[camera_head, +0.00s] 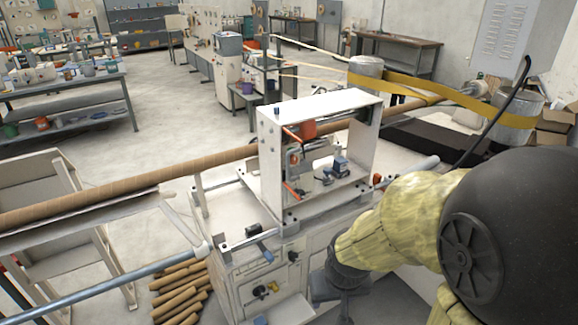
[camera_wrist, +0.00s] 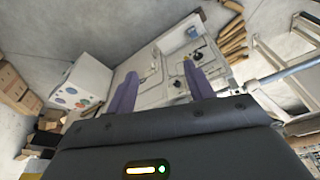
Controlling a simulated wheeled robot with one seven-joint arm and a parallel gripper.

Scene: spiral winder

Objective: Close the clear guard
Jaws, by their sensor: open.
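The spiral winder (camera_head: 235,284) stands in the middle of the head view as a white cabinet. A white box-shaped frame (camera_head: 322,108) rises on its top, around the brown tube (camera_head: 215,159). I cannot make out a clear guard panel for certain; the frame's near side looks see-through or open. My gripper (camera_wrist: 162,88) is open and empty in the wrist view, its two purple fingers apart. They point at the winder's pale front panel (camera_wrist: 160,75), which has dark knobs. In the head view my arm comes in from the right, beside the cabinet, with its end low and partly hidden.
Loose cardboard tubes (camera_head: 180,290) lie on the floor left of the cabinet. A blue-grey rod (camera_head: 110,289) crosses at lower left. A yellow belt (camera_head: 430,88) runs between drums behind. A white box with coloured buttons (camera_wrist: 80,88) and cartons (camera_wrist: 15,90) stand left in the wrist view.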

